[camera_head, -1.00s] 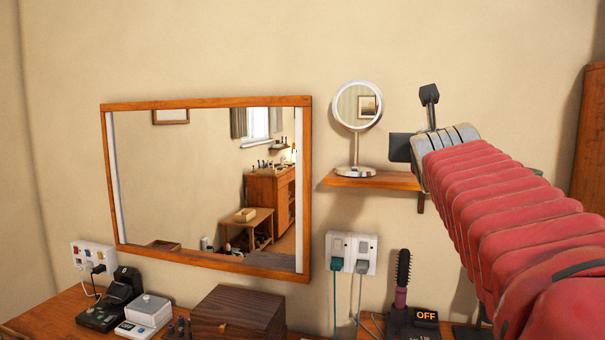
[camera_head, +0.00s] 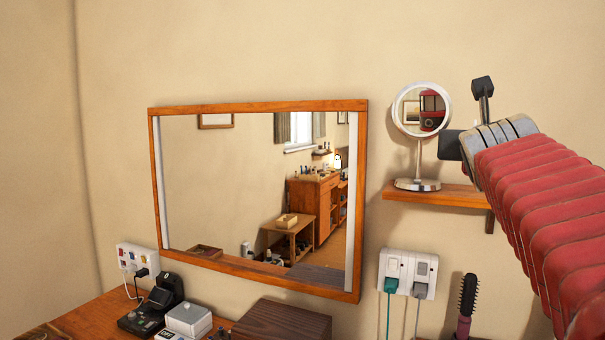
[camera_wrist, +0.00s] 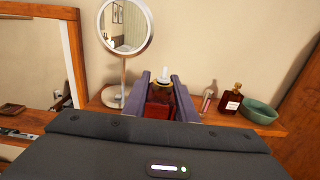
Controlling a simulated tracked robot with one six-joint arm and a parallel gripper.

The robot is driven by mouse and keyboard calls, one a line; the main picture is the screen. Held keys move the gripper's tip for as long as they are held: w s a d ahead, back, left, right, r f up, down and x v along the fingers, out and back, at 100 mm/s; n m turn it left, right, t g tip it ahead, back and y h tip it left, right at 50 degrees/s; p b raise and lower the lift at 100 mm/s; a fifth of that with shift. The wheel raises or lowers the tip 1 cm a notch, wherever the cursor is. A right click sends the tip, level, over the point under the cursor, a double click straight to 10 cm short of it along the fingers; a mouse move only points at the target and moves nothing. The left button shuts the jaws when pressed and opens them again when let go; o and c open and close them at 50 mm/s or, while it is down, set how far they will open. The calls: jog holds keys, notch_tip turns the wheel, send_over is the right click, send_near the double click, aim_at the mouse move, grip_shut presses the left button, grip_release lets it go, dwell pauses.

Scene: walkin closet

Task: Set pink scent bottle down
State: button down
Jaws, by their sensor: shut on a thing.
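My gripper (camera_wrist: 162,100) is shut on a pink scent bottle (camera_wrist: 160,112), a red-pink glass bottle with a gold collar and white top. It stands about upright between the two grey-purple fingers. Its lower part is hidden behind my wrist housing. A wooden wall shelf (camera_wrist: 222,119) lies below and behind the fingers; I cannot tell whether the bottle touches it. In the head view the shelf (camera_head: 435,195) shows at right, partly covered by my arm, and the bottle is hidden.
A round mirror on a stand (camera_wrist: 123,68) is on the shelf left of the bottle. A small pink vial (camera_wrist: 208,102), a labelled dark red bottle (camera_wrist: 231,99) and a green bowl (camera_wrist: 260,110) stand to the right. A wooden panel (camera_wrist: 303,95) bounds the right. A framed mirror (camera_head: 262,104) hangs at left.

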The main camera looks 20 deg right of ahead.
jog(key=shift+f+x, duration=0.6)
jog(key=shift+x, duration=2.55)
jog(key=shift+f+x, duration=0.6)
jog(key=shift+x, duration=2.6)
jog(key=shift+f+x, duration=0.55)
jog(key=shift+x, duration=2.6)
jog(key=shift+f, duration=0.1)
jog(key=shift+f, duration=1.25)
jog(key=shift+w+d+f, duration=0.15)
jog(key=shift+f, duration=0.3)
